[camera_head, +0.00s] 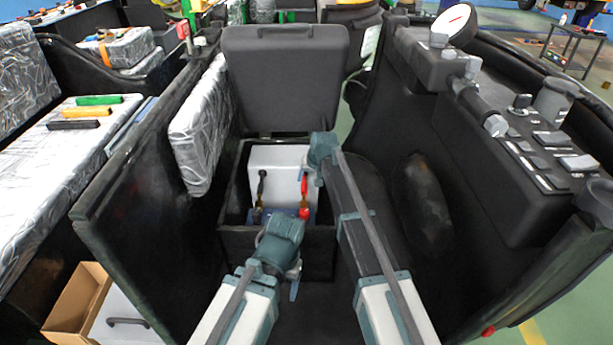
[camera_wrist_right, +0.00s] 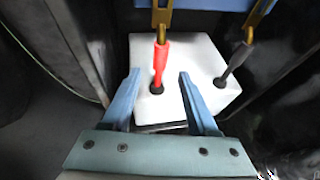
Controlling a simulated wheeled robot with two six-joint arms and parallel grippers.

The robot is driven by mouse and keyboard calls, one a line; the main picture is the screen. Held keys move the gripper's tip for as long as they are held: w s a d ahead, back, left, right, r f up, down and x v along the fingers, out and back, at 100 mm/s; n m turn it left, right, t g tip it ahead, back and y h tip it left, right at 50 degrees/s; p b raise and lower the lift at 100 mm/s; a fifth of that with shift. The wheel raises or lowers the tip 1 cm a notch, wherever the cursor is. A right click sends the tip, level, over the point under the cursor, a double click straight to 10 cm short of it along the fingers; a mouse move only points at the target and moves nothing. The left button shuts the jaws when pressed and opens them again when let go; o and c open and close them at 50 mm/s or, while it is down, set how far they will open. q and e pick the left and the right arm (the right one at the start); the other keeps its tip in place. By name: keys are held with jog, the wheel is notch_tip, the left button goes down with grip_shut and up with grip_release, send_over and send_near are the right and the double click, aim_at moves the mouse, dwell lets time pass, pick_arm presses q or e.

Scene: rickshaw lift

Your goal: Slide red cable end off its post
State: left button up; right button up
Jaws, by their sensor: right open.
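The red cable end (camera_head: 304,186) stands at the right of the white battery box (camera_head: 277,158), with a brass-coloured lug below it. In the right wrist view the red cable end (camera_wrist_right: 160,62) shows between and slightly beyond the fingertips of my right gripper (camera_wrist_right: 160,76). That gripper is open, with a finger on each side and clear space to the red sleeve. In the head view my right gripper (camera_head: 311,168) is beside the battery, its fingers mostly hidden. My left gripper (camera_head: 294,278) is low in front of the battery tray; its jaw opening cannot be made out.
A black cable end (camera_head: 262,186) stands at the battery's left, also in the wrist view (camera_wrist_right: 235,62). The black tray (camera_head: 238,240) walls in the battery. A dark raised lid (camera_head: 285,75) is behind; a black panel (camera_head: 135,170) stands left and a console (camera_head: 480,130) right.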

pick_arm(q)
notch_tip(320, 180, up, 7)
jog(key=p, duration=0.5)
jog(key=shift+f, duration=0.2)
pick_arm(e)
jog(key=v, duration=0.7)
pick_arm(q)
jog(key=shift+r, duration=0.1)
pick_arm(e)
jog(key=shift+s+r, duration=0.1)
jog(key=shift+r, duration=0.1)
